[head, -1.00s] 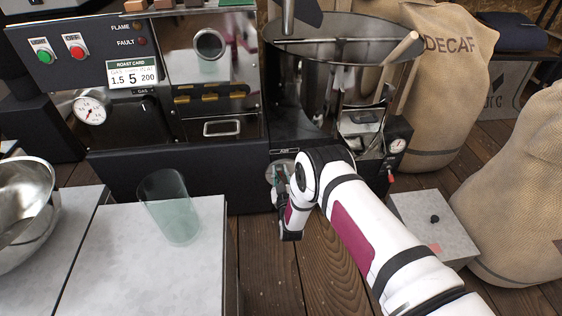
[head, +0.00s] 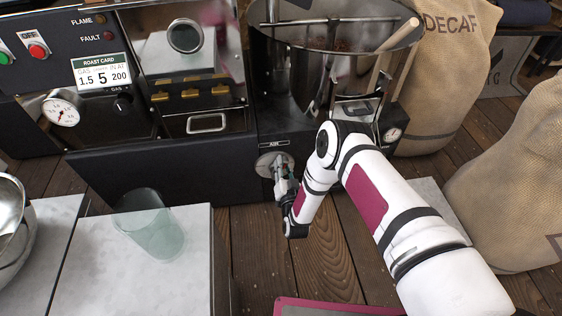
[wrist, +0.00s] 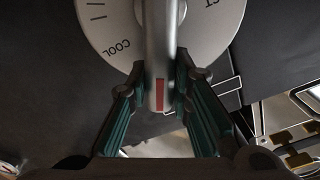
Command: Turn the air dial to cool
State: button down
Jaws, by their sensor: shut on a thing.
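The air dial shows in the head view as a round pale plate (head: 266,164) under the AIR label on the roaster's dark front. In the wrist view its plate (wrist: 100,22) carries the word COOL to the left of the handle, and letters ending in CT at upper right. The dial's grey bar handle (wrist: 156,45) has a red mark near its end, pointing down the picture, to the right of COOL. My gripper (wrist: 161,72) is shut on this handle, one green-padded finger on each side. In the head view my gripper (head: 283,180) partly hides the dial.
A pale table with a clear glass (head: 150,228) stands at lower left, beside a metal bowl (head: 12,225). The roaster's cooling drum (head: 300,85) is above the dial. Burlap sacks (head: 445,90) stand at right. Wooden floor is open below my gripper.

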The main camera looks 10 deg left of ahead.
jog(key=shift+d+f+m, duration=0.2)
jog(key=shift+f+m, duration=0.05)
jog(key=shift+m, duration=0.25)
jog(key=c, duration=1.4)
grip_release()
jog(key=shift+c, duration=0.2)
jog(key=shift+s, duration=0.1)
jog(key=v, duration=1.1)
jog(key=shift+s, duration=0.35)
jog(key=shift+s+d+r, duration=0.1)
jog(key=shift+s+d, duration=0.05)
jog(key=shift+d, duration=0.05)
